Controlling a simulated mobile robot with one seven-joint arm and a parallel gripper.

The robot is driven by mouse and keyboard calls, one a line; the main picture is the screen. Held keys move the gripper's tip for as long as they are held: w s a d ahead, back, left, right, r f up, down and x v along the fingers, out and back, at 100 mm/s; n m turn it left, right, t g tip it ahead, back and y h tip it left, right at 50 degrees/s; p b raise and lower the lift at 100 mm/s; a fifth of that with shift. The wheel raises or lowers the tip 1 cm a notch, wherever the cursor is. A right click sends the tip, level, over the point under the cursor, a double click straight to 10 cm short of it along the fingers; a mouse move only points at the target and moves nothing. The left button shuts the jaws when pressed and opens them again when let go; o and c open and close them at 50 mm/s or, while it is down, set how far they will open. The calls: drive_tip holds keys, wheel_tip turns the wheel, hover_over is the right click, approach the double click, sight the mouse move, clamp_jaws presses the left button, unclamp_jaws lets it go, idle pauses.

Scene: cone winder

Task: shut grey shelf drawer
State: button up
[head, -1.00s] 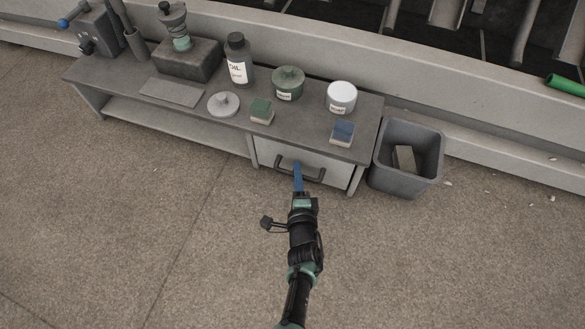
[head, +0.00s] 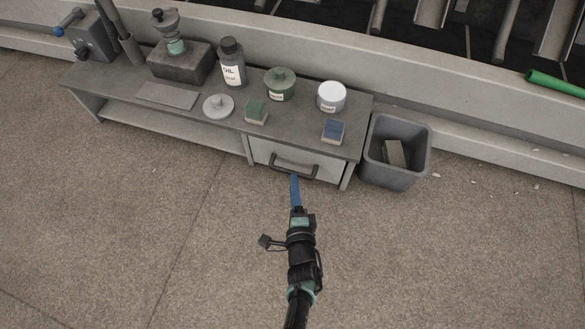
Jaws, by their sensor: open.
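The grey shelf drawer (head: 325,165) sits at the right end of the low grey shelf (head: 175,108), under its top. Its pale front carries a dark bar handle (head: 293,168). The front looks about level with the shelf's front edge; I cannot tell whether a small gap is left. My gripper (head: 295,178) has blue fingers pointing at the handle, with the tips just below it in the picture. I cannot tell whether they touch it. The jaws are open and hold nothing visible.
On the shelf top stand an oil bottle (head: 232,65), a green jar (head: 279,85), a white jar (head: 331,96), a green block (head: 256,112) and a blue block (head: 333,130). A grey bin (head: 404,178) stands right of the shelf. The floor in front is clear.

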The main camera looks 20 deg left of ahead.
drive_tip(key=p+v, duration=0.3)
drive_tip(key=v, duration=0.4)
drive_tip(key=shift+d, duration=0.1)
